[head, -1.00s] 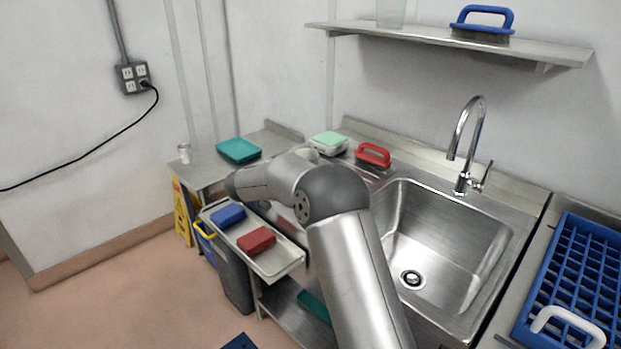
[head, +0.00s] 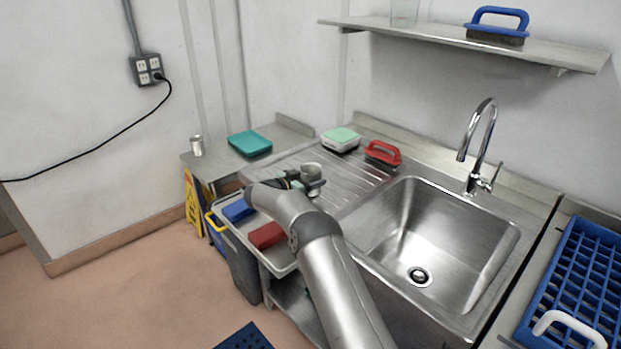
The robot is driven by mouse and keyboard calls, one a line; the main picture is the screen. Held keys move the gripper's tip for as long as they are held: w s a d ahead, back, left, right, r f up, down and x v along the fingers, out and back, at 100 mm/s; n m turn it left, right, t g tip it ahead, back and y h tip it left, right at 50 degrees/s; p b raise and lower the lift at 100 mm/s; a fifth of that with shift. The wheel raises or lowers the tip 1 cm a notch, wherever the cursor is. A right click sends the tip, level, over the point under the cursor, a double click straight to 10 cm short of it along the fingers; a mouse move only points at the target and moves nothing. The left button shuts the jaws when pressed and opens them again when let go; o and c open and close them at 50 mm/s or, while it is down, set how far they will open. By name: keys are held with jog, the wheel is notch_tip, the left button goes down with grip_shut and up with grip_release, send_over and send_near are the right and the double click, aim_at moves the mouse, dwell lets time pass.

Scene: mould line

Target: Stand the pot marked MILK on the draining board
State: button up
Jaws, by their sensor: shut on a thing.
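A small grey metal pot (head: 311,171) is at the end of my arm, over the ribbed draining board (head: 347,184) left of the sink. My gripper (head: 299,183) is shut on it and is partly hidden by my own arm. The pot looks upright. I cannot tell if its base touches the board, and no marking on it can be read. Another small metal pot (head: 196,146) stands on the side table at the left, its marking also unreadable.
A teal tray (head: 250,143) is on the side table (head: 217,168). Blue (head: 238,210) and red (head: 266,235) blocks lie in front. The sink (head: 430,240) is at the right.

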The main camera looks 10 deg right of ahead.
jog(key=shift+f, duration=0.1)
jog(key=o, duration=1.2)
